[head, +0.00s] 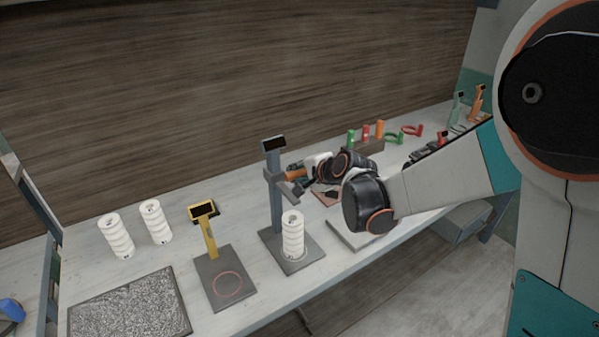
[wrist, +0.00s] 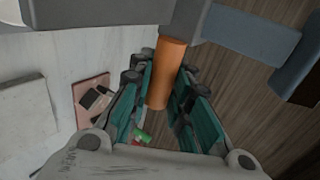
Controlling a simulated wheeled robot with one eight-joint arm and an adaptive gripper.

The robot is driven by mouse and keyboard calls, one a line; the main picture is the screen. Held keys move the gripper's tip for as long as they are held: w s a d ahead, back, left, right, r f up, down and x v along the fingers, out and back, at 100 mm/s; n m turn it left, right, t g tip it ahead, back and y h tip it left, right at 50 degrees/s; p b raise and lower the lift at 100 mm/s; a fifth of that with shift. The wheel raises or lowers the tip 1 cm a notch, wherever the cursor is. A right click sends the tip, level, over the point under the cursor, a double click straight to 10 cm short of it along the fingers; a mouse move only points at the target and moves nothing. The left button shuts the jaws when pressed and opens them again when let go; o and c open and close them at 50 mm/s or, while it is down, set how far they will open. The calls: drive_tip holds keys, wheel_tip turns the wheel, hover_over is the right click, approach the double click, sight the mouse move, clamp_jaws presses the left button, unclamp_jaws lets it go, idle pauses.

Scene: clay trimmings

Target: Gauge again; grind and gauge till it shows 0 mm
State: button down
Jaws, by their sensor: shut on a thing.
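A grey gauge stand (head: 276,200) with a dark display (head: 273,143) stands in the middle of the bench; no reading is legible. A white ringed clay column (head: 292,232) stands upright on its base plate, below the grey arm. My gripper (head: 300,173) is at the stand's right side, shut on the orange handle (head: 294,175). In the wrist view the orange handle (wrist: 167,75) lies between my fingers and joins a grey part of the stand. A rough grey speckled slab (head: 130,305), perhaps the grinding surface, lies at the front left.
A yellow stand (head: 210,235) with a display and a red ring on its base is left of the gauge. Two white columns (head: 117,236) (head: 155,222) stand at the back left. Green, red and orange pieces (head: 380,130) are at the back right. A grey plate (head: 350,233) lies right.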

drive_tip(key=shift+f+b, duration=1.8)
drive_tip(key=shift+f, duration=0.65)
drive_tip(key=shift+f+b, duration=0.55)
idle(2.8)
drive_tip(key=shift+r, duration=0.1)
drive_tip(key=shift+r+p, duration=3.2)
drive_tip(key=shift+r, duration=1.45)
drive_tip(key=c, duration=0.6)
unclamp_jaws()
drive_tip(key=shift+f, duration=0.1)
